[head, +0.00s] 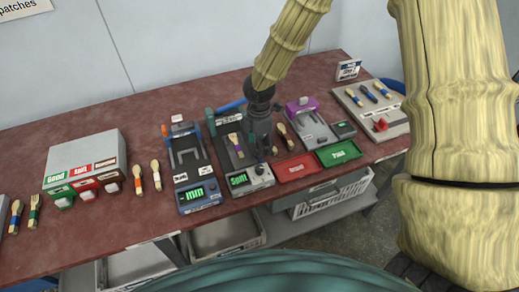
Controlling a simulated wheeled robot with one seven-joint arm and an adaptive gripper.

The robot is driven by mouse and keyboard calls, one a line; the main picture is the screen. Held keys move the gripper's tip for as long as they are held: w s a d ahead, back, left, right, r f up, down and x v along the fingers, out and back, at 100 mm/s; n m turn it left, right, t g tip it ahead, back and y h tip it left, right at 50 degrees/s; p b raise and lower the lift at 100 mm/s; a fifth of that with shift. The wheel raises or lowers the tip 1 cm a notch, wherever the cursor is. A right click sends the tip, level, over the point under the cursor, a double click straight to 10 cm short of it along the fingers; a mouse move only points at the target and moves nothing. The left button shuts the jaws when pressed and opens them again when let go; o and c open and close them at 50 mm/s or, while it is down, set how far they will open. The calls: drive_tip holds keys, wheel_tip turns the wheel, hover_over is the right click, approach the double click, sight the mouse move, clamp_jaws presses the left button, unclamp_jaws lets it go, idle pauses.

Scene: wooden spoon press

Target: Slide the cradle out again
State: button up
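A teal-framed press (213,124) stands mid-table, with a dark bed and a grey front box (262,170) whose green display seems to read "Split". A spoon with a purple band (235,141) lies on the bed. The cradle cannot be told apart from the bed at this size. My gripper (266,150) points down at the right side of this press, close above or behind its front box. Its fingers are dark and small, so I cannot tell whether they are open or touching anything. My gripper and wrist hide part of the press's right side.
A blue press (200,190) stands to the left and a purple-topped press (303,104) to the right. A red tray (296,167) and green tray (338,153) lie front right. A labelled white box (90,150) and loose spoons (156,174) lie left. Bare tabletop (100,232) shows front left.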

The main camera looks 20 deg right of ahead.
drive_tip(key=shift+r, duration=1.4)
